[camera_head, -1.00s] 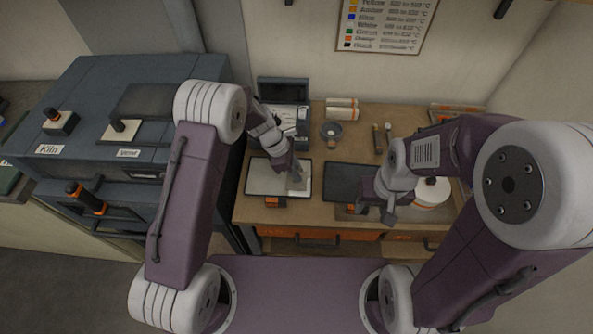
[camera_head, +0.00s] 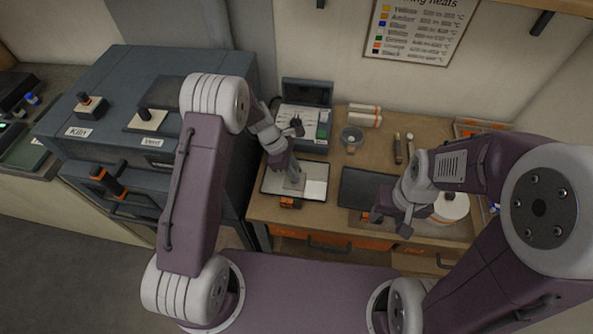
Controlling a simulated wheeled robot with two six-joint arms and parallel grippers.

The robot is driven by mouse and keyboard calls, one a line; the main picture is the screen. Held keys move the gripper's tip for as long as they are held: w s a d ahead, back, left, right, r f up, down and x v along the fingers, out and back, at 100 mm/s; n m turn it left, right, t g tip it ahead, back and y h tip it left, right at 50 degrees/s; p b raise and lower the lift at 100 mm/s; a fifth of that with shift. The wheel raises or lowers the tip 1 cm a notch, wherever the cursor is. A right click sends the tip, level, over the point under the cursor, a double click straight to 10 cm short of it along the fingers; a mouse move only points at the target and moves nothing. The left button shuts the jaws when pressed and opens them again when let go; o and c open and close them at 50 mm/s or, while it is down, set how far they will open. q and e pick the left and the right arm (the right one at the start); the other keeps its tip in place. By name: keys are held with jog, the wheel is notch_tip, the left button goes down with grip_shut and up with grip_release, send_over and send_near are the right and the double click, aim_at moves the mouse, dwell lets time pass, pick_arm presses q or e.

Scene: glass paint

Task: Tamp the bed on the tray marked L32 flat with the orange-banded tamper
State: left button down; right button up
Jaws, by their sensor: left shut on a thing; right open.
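A dark-rimmed tray (camera_head: 265,186) with a pale, flat-looking bed (camera_head: 316,172) lies on the left of the bench. An orange tag (camera_head: 290,203) sits at its front edge; its writing is too small to read. My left gripper (camera_head: 284,165) is above this tray, shut on a pale grey tamper (camera_head: 295,182) that stands over the middle of the bed. The tamper is partly hidden by the gripper, and I see no band on it. Whether it touches the bed I cannot tell. My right gripper (camera_head: 389,215) is open and empty at the front of a dark second tray (camera_head: 362,186).
Behind the tray stands an open grey case (camera_head: 307,93). A small bowl (camera_head: 351,137), white rolls (camera_head: 364,117) and two slim upright items (camera_head: 398,148) are at the back. A round white container (camera_head: 453,207) is beside my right arm. The kiln (camera_head: 120,125) stands left.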

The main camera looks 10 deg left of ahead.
pick_arm(q)
jog(key=shift+f+b, duration=0.5)
jog(key=shift+f, duration=0.3)
jog(key=shift+f, duration=0.25)
dwell(0.7)
notch_tip(320, 180, up, 2)
jog(key=shift+r+p, duration=0.15)
jog(key=shift+p, duration=0.9)
